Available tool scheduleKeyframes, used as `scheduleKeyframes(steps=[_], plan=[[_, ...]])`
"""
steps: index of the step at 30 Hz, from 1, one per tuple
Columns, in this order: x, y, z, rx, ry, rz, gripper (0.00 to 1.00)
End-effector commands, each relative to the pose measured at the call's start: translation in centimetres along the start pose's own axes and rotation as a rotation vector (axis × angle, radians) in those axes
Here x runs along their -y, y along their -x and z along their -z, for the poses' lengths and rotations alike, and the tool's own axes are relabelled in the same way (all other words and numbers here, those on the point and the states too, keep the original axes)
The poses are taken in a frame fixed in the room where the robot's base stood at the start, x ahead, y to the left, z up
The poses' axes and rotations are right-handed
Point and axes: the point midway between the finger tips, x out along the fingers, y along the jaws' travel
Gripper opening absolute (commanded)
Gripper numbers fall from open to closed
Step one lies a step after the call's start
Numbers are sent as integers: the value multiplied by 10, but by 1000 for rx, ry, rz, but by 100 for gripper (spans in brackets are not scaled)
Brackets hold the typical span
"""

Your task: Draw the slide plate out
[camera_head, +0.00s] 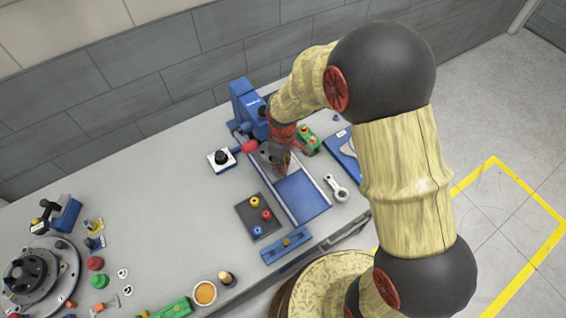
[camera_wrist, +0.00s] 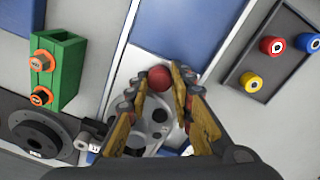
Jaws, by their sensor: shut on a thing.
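A light grey plate with dark round holes (camera_wrist: 157,118), which looks like the slide plate, lies between two pale rails in the wrist view. A red ball knob (camera_wrist: 159,78) is at its near end. My gripper (camera_wrist: 160,75) is shut on the red knob, one finger on each side. In the head view my gripper (camera_head: 281,172) is low over the channel, and the arm and fingers hide the knob and much of the plate. A flat blue bed (camera_head: 302,197) lies bare between the rails on the robot's side; it also shows in the wrist view (camera_wrist: 185,25).
A dark tray with coloured knobs (camera_head: 244,217) is left of the channel. A green block (camera_head: 308,141) and a wrench-like part (camera_head: 336,189) are right. A blue upright (camera_head: 243,100) stands behind; a blue bar (camera_head: 286,245) lies near the front edge.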

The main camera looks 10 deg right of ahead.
Motion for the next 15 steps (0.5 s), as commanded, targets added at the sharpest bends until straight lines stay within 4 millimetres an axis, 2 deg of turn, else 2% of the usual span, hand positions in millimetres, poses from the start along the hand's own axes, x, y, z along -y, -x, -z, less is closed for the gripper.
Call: scheduleKeyframes(steps=[5,15], plan=[[11,2,-23,3,-1,2,0],[44,3,-87,3,-2,2,0]])
